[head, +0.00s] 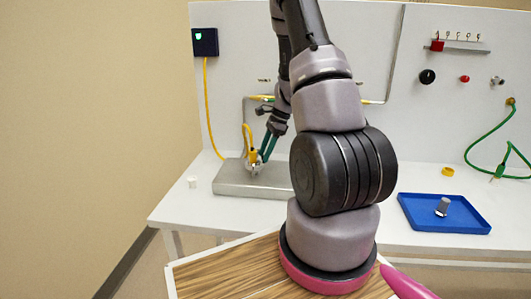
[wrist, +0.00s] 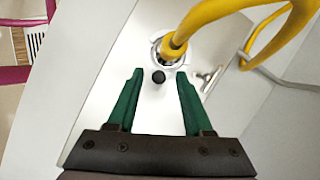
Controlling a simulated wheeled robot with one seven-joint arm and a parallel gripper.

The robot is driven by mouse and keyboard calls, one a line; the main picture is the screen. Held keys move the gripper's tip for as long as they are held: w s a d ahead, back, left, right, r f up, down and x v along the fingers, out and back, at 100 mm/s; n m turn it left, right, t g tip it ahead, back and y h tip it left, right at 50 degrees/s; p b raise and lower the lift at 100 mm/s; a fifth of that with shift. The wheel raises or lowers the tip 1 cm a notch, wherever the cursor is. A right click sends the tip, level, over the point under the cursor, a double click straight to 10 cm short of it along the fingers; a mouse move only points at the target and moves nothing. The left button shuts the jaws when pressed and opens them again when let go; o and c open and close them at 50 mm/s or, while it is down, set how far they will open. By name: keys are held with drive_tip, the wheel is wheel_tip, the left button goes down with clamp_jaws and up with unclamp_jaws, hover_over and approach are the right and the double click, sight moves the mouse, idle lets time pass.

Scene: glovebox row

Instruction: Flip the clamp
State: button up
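In the wrist view my gripper (wrist: 159,74) is open, its two green fingers spread apart. A small black ball knob (wrist: 158,77) appears between the fingertips; I cannot tell its depth or whether it belongs to the clamp. Just beyond it, a yellow hose end (wrist: 175,47) sits in a round metal fitting (wrist: 159,38). A small metal lever-like piece (wrist: 207,79), possibly part of the clamp, lies right of the right fingertip. In the head view my gripper (head: 267,146) is at the yellow connector (head: 252,156) above the grey metal block (head: 230,184). My arm hides part of that area.
A blue tray (head: 415,222) holding a metal cylinder (head: 442,206) is on the white bench at right. A yellow ring (head: 447,171) and a white cap (head: 192,181) lie on the bench. A green hose (head: 485,137) hangs at the right. A yellow cable (head: 206,100) runs down the left panel.

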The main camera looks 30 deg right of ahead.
drive_tip(key=v, duration=1)
drive_tip(key=shift+r, duration=0.4)
drive_tip(key=shift+d, duration=0.1)
drive_tip(key=s+a+r+n+t+h, duration=0.1)
drive_tip(key=s+a+r+n, duration=0.3)
drive_tip(key=r, duration=0.4)
drive_tip(key=s+a+r+n+t, duration=0.1)
drive_tip(key=s+a+r+n, duration=0.2)
drive_tip(key=a+r, duration=0.45)
drive_tip(key=s+a+r+n+t, duration=0.2)
drive_tip(key=s+a+r+n, duration=0.1)
drive_tip(key=s, duration=0.4)
drive_tip(key=s+a+r+n+t+h, duration=0.1)
drive_tip(key=s+a+r+n+t, duration=0.1)
drive_tip(key=s+r+n, duration=0.3)
drive_tip(key=shift+s+a+r+n+t+h, duration=0.15)
drive_tip(key=shift+s+a+n+t+h, duration=0.15)
drive_tip(key=shift+s+a, duration=0.6)
drive_tip(key=shift+s+d, duration=0.1)
drive_tip(key=shift+d, duration=0.1)
